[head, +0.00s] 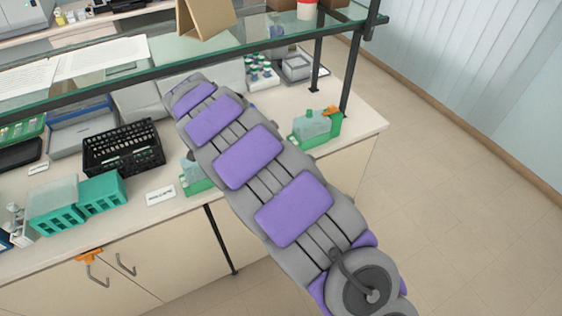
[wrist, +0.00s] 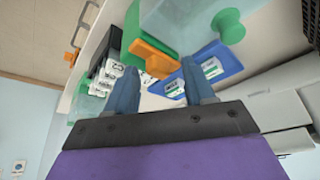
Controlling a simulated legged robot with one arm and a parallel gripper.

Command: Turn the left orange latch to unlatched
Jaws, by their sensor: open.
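My gripper (wrist: 160,88) shows in the wrist view with its two blue fingers apart and nothing between them. An orange latch (wrist: 152,57) sits beside a green holder (wrist: 140,32), just beyond the fingertips; contact cannot be told. In the head view my arm hides my gripper and part of a left green holder (head: 196,184); no orange shows on its visible part. A right green holder (head: 300,136) with a translucent container carries an orange piece (head: 331,112). Whether the latch near my gripper belongs to the left holder is unclear.
Another orange piece (head: 88,256) hangs by the cabinet handles, front left. A black basket (head: 122,148), teal racks (head: 101,193) and a white label (head: 160,195) stand on the counter. A glass shelf (head: 265,42) crosses above. A blue tray (wrist: 220,64) lies near my fingers.

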